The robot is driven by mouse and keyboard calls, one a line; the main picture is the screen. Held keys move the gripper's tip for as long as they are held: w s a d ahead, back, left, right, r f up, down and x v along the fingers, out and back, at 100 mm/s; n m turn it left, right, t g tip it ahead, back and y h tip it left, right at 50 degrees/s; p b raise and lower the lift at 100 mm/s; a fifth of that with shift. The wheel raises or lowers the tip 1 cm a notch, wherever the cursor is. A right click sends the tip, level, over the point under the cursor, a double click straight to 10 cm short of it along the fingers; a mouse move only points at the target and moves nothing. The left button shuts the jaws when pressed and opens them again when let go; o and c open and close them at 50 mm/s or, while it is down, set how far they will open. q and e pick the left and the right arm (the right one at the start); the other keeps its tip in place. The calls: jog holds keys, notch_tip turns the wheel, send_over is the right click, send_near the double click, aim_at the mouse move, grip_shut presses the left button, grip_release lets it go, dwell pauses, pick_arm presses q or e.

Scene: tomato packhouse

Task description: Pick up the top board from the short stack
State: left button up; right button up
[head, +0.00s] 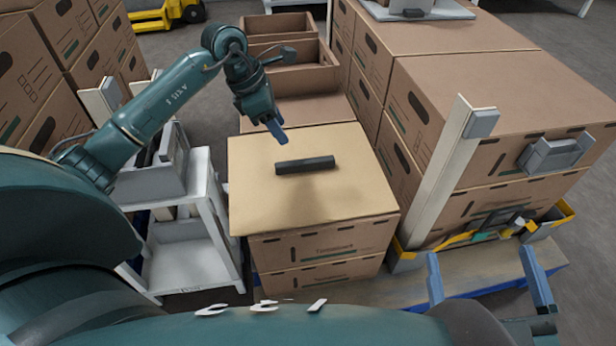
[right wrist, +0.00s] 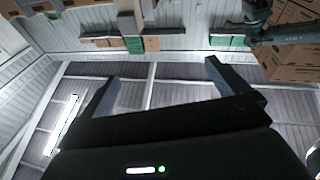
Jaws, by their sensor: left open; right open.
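The short stack of brown cartons (head: 320,245) stands in the middle of the head view. A flat tan board (head: 310,200) lies on top of it. A dark bar (head: 305,165) rests on the board near its middle; I cannot tell whether it is fixed there. My left gripper (head: 279,132) hangs over the board's far part, beyond the bar, open and apparently empty, with one finger clearly seen. My right gripper (head: 487,280) is open and empty at the lower right, away from the stack; its spread fingers also show in the right wrist view (right wrist: 160,82).
A taller carton stack (head: 490,90) stands close on the right, with a pale upright post (head: 450,170) before it. Open cartons (head: 300,80) sit behind the short stack. A white shelf cart (head: 190,250) stands on the left. A blue-edged pallet (head: 400,292) lies below.

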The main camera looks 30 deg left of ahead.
pick_arm(q)
jog(key=b, duration=0.2)
send_over(303, 161)
jog(key=s+a, duration=0.1)
jog(key=a, duration=0.1)
notch_tip(303, 161, down, 6)
jog(key=shift+s+a+f, duration=0.1)
jog(key=shift+s+a, duration=0.05)
jog(key=shift+f, duration=0.2)
jog(key=b+x, duration=0.1)
jog(key=x, duration=0.1)
jog(key=b+x, duration=0.1)
jog(key=x, duration=0.1)
jog(key=shift+d+r, duration=0.15)
jog(key=shift+d, duration=0.2)
jog(key=shift+d+f, duration=0.1)
jog(key=shift+f, duration=0.3)
pick_arm(e)
jog(key=shift+w+a+r+n+t+y, duration=0.1)
jog(key=shift+w+r+n+t+y, duration=0.15)
jog(key=shift+r+y, duration=0.25)
jog(key=shift+w+a+r+n+t+y, duration=0.15)
jog(key=shift+r+n+t+y, duration=0.1)
jog(key=shift+r+t+y, duration=0.2)
pick_arm(q)
jog(key=shift+c, duration=0.4)
pick_arm(e)
jog(key=shift+d, duration=0.1)
